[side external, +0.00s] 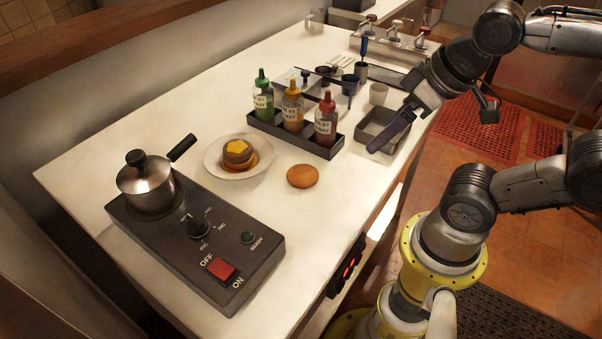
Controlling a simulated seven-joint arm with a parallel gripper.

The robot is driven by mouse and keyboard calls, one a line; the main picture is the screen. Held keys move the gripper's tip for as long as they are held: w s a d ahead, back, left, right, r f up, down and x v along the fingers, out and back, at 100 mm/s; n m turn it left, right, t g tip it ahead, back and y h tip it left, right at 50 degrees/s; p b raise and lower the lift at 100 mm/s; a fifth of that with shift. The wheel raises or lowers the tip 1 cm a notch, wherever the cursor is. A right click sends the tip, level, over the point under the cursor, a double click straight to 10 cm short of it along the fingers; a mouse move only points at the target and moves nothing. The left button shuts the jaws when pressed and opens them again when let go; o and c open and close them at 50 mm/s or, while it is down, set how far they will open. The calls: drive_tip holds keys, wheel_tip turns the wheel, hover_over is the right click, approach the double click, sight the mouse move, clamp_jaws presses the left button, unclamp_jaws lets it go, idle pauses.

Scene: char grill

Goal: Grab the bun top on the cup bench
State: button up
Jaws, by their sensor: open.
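The bun top (303,176) is a round brown bun lying on the white bench (340,222), right of the plate and near the front edge. My gripper (385,142) is open and empty, above the bench's front edge by the grey tray. It is to the right of the bun top and apart from it. A plate (213,163) left of the bun top holds a bun bottom with a patty and yellow cheese (238,148).
A caddy (262,126) with green, yellow and red sauce bottles stands behind the bun top. A grey tray (368,132) and cups (378,94) are to the right. A burner unit (150,225) with a lidded pot (148,180) is at left. The bench around the bun is clear.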

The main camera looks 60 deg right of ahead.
idle(0.5)
drive_tip(key=shift+o, duration=0.6)
